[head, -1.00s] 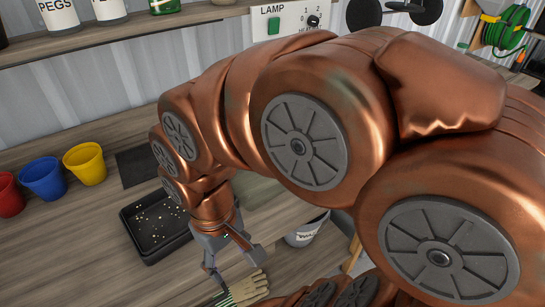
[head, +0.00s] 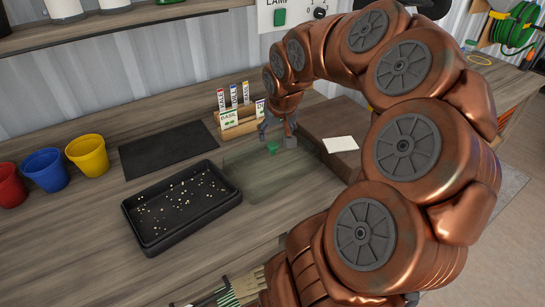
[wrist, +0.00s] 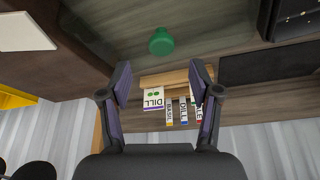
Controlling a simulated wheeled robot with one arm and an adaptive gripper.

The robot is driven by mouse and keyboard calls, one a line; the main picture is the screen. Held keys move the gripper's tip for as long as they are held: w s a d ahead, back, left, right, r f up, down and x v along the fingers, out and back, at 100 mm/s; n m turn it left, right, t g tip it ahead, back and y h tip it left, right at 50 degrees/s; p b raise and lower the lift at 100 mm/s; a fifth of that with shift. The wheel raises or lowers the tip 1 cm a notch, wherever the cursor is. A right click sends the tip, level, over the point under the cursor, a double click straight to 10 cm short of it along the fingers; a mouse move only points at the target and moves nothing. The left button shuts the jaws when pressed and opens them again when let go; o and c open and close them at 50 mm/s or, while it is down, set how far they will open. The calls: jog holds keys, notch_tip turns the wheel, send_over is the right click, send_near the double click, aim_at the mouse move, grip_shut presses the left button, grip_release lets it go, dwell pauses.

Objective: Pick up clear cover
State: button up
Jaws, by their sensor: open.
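The clear cover (head: 262,182) is a see-through, faintly greenish sheet or dome on the bench, right of the black tray. A small green knob (head: 272,149) stands at its back part; the knob also shows in the wrist view (wrist: 161,42). My gripper (head: 277,138) is open and points down close to the knob. In the wrist view, my two fingers (wrist: 161,82) are spread wide with nothing between them, and the knob lies ahead of them, roughly centred. I cannot tell the exact height gap.
The black tray (head: 137,212) holds pale seeds. A wooden rack (head: 239,127) with seed packets stands close behind my gripper. A brown box (head: 325,122) with a white card (head: 341,144) is to the right. A dark mat (head: 168,148) and coloured pots (head: 87,155) are left.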

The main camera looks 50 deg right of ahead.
aim_at(273, 144)
jog(key=shift+p+x, duration=1)
jog(key=shift+x, duration=2.35)
jog(key=shift+a, duration=0.2)
jog(key=shift+s, duration=0.1)
jog(key=shift+c, duration=0.3)
grip_shut()
